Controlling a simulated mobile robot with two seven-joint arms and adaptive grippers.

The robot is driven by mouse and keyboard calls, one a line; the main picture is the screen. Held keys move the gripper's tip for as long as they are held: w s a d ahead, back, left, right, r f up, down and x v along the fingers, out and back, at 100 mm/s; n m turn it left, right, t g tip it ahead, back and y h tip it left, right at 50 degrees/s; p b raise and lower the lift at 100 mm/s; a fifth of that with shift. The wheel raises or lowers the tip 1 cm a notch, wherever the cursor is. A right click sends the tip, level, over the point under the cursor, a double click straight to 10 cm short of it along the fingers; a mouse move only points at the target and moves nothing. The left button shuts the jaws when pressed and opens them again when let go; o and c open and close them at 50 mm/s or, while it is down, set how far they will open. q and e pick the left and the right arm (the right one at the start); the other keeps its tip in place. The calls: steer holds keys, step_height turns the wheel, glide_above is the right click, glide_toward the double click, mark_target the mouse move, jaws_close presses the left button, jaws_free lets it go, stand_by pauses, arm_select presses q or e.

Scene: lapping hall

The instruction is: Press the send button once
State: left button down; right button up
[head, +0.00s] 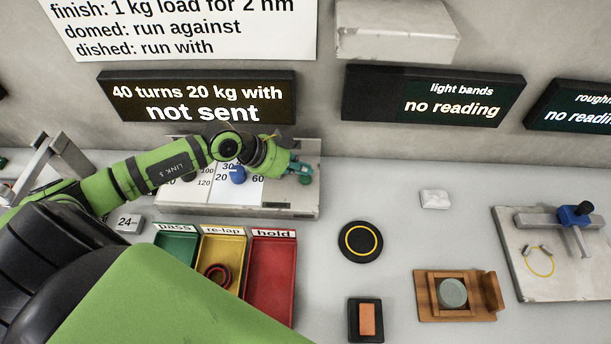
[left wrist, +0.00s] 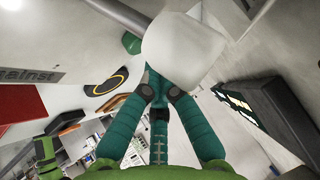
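A pale control panel (head: 290,205) stands against the back wall, with printed numbers and a blue knob (head: 237,175) on it. A green round button (head: 305,179), which looks like the send button, is at the panel's right. My left gripper (head: 297,167) is right by it, partly covering it; I cannot tell whether they touch. In the left wrist view the gripper's teal fingers (left wrist: 157,82) come together, with nothing seen between them. A green round piece (left wrist: 131,42) and a large pale rounded piece lie just beyond the tips. My right gripper is not in view.
The display (head: 198,98) above the panel reads "40 turns 20 kg with not sent". Green, yellow and red trays (head: 270,284) stand in front of the panel. A black disc (head: 360,241) and wooden holder (head: 425,296) are to the right, with bare bench between.

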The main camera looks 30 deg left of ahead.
mark_target(302, 178)
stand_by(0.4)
arm_select(q)
steer(key=shift+f, duration=0.4)
steer(key=shift+f, duration=0.55)
stand_by(0.7)
steer(key=shift+r+p, duration=0.95)
steer(key=shift+p, duration=0.55)
steer(key=shift+r, duration=0.1)
step_height(302, 178, up, 5)
steer(key=p, duration=0.6)
steer(key=shift+p, duration=0.4)
